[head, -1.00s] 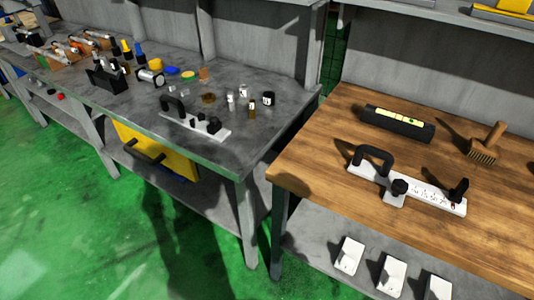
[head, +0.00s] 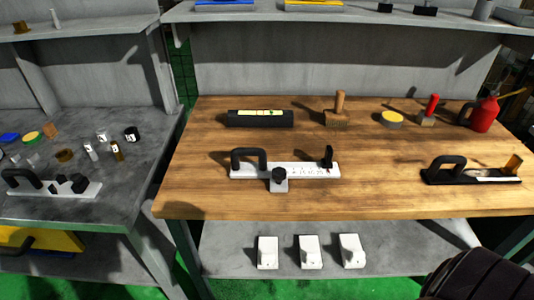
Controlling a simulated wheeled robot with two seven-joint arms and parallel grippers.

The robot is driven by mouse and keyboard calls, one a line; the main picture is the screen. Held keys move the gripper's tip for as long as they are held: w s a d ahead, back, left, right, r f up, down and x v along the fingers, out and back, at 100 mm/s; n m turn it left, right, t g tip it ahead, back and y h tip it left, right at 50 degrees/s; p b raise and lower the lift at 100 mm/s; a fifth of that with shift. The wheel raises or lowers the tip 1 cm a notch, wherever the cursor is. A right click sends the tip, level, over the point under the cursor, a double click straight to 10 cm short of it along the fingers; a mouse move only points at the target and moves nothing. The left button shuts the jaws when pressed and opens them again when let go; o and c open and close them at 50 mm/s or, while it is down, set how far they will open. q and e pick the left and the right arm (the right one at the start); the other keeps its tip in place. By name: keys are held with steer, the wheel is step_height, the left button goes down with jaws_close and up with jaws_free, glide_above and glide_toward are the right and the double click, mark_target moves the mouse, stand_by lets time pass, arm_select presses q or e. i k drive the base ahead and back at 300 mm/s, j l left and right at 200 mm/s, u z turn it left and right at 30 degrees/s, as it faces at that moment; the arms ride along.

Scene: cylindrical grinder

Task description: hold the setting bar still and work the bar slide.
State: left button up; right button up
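A white bar (head: 312,170) with printed marks lies flat on the wooden table in the head view. It has a black arched handle (head: 249,153) at its left end and a small black upright piece (head: 328,157) near its right end. A black knob (head: 279,175) sits on a white block at its front edge. I cannot tell for sure which part is the slide. A black-based bar (head: 470,179) with a similar handle and a wooden-coloured upright lies at the right of the table. Neither of my grippers is in view, and nothing touches the white bar.
A black level (head: 261,118), a brush (head: 339,112), a yellow-topped tin (head: 391,119) and a red oil can (head: 482,114) stand behind the bars. Another white handled bar (head: 70,190) lies on the grey left table. White blocks (head: 310,250) sit on the lower shelf.

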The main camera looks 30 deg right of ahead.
mark_target(327, 164)
steer(key=z, duration=1.45)
steer(key=i+l+u, duration=0.1)
steer(key=i+u, duration=0.3)
steer(key=i, duration=0.05)
